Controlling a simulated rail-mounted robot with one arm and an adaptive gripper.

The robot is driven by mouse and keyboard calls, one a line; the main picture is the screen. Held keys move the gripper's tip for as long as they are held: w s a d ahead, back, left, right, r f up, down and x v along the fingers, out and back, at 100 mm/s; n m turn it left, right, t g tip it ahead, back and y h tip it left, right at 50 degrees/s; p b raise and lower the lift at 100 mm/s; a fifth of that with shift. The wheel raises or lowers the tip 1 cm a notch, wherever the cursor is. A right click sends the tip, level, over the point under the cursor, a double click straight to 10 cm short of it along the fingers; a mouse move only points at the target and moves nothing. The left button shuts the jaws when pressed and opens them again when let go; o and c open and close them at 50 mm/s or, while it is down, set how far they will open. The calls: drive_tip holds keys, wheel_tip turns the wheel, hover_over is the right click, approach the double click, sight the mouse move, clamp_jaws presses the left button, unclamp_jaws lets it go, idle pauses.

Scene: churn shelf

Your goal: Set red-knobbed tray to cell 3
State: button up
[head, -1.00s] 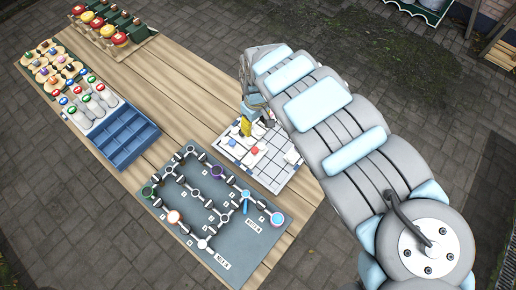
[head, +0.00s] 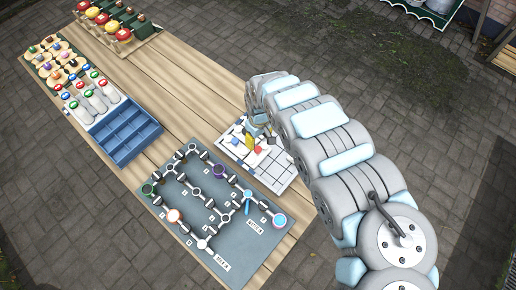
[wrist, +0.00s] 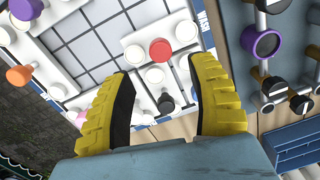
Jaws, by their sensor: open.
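The red-knobbed tray is a white piece with a red knob (wrist: 160,49) on the white gridded board (wrist: 95,38). In the head view the red knob (head: 258,149) shows beside my yellow fingers. My gripper (wrist: 160,68) is open, with its two yellow, black-padded fingers spread. In the wrist view the red knob appears between and just beyond the fingertips, and nothing is held. Whether the fingers touch anything on the board cannot be told. No cell number is readable, so cell 3 cannot be picked out.
White knobs and a black knob (wrist: 166,103) crowd close around the red one. Orange (wrist: 18,75) and purple (wrist: 22,8) knobs stand at the board's other side. A grey pipe panel (head: 190,236) and a blue compartment tray (head: 128,137) lie nearby. Several grid squares look empty.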

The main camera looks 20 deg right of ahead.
sight(258, 149)
drive_tip(key=shift+s+a+f, duration=0.1)
drive_tip(key=shift+a+f, duration=0.05)
drive_tip(key=shift+f, duration=3.35)
